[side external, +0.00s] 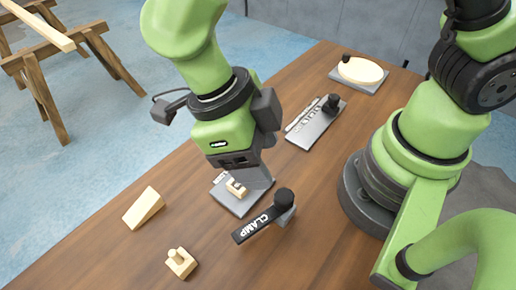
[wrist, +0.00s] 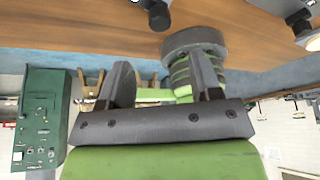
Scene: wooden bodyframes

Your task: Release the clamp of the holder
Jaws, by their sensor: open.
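The holder (side external: 230,205) is a grey plate on the wooden table, with a small pale wooden piece (side external: 236,189) on it. Its clamp lever (side external: 262,223) is a black bar marked CLAMP, with a round black knob (side external: 284,198) at its right end. My gripper (wrist: 163,75) is open, with two dark fingers wide apart and nothing between them. In the side external view its dark end (side external: 236,158) hangs just above and behind the holder, apart from the lever. The fingertips are hard to make out there, and my wrist hides part of the holder's back.
A pale wooden wedge (side external: 144,208) and a small wooden block with a peg (side external: 180,262) lie at the front left. Farther back are a grey fixture with a black knob (side external: 318,120) and a round pale disc on a plate (side external: 360,71). Bare table lies between them.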

